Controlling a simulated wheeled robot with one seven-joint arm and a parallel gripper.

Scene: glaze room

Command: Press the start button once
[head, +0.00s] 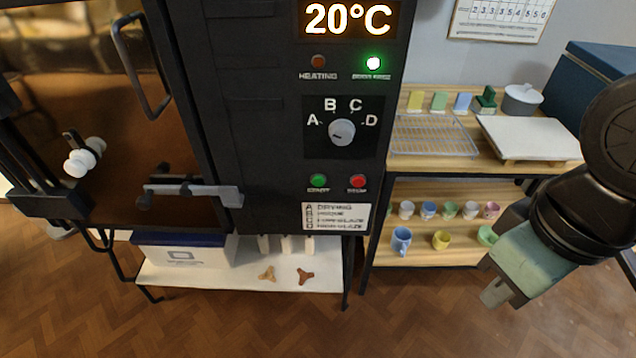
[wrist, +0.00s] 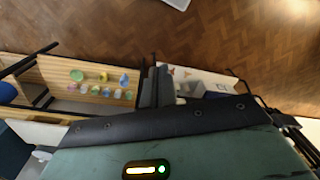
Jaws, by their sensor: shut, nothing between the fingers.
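The green start button (head: 319,181) sits low on the black kiln control panel (head: 245,120) in the head view, with a blurred label under it. A red button (head: 357,182), whose label seems to read stop, is just right of it. My gripper (head: 495,293) is at the lower right, well apart from the panel and below the buttons' height in the picture. Its fingers are shut and empty; they also show in the wrist view (wrist: 157,88), pointing over the floor and shelves. The buttons are not visible in the wrist view.
The display (head: 347,19) reads 20°C. The heating lamp (head: 319,62) is dark; the lamp (head: 373,63) beside it glows green. A dial (head: 342,131) is marked A to D. A wooden shelf unit (head: 420,251) with cups stands right of the kiln. Floor in front is clear.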

